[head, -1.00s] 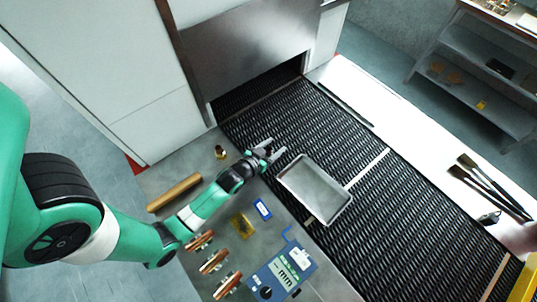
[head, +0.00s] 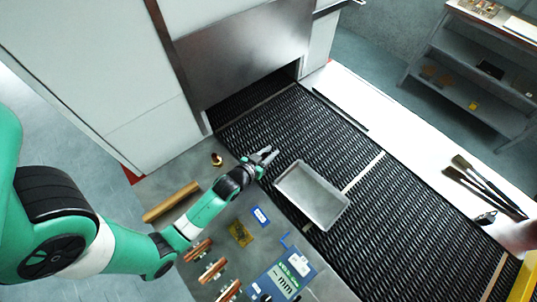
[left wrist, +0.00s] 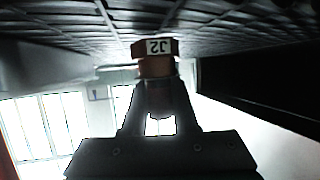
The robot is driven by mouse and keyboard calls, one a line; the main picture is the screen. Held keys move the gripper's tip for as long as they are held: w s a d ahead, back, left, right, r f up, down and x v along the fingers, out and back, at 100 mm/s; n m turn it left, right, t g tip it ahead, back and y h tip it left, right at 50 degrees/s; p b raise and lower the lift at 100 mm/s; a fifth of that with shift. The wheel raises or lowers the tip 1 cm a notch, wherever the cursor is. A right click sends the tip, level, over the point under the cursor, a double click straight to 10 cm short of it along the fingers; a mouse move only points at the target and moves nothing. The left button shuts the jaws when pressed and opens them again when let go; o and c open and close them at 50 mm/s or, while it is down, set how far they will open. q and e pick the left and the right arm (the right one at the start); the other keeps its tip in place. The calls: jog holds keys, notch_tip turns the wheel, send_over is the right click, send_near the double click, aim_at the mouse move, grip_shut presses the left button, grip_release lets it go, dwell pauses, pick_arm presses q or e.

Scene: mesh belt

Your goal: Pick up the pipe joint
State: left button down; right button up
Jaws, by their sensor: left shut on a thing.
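The pipe joint (left wrist: 155,66) shows in the left wrist view as a copper-brown piece with a hexagonal collar and a white tag that looks like "J2". It stands between the fingers of my left gripper (left wrist: 158,108), which is shut on it. Dark mesh shows close above it in that view. In the head view my left gripper (head: 268,157) is over the near edge of the mesh belt (head: 400,215), beside the tray's upper-left corner. The pipe joint cannot be made out there. My right gripper is not in view.
An empty grey metal tray (head: 333,215) lies on the belt beside the gripper. A brass fitting (head: 216,160), a copper-coloured bar (head: 171,202), several copper pieces (head: 212,270) and a blue gauge card (head: 290,273) lie on the near table.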

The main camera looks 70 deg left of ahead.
pick_arm(q)
notch_tip(320, 180, up, 3)
jog(key=shift+r+p, duration=0.1)
jog(key=shift+p, duration=0.5)
jog(key=s+d+r+p, duration=0.2)
jog(key=s+d+r, duration=0.3)
jog(key=d+r, duration=0.4)
jog(key=d, duration=0.3)
jog(key=shift+s+d+r+p, duration=0.15)
jog(key=shift+s+d+p, duration=0.15)
jog(key=shift+s+p, duration=0.1)
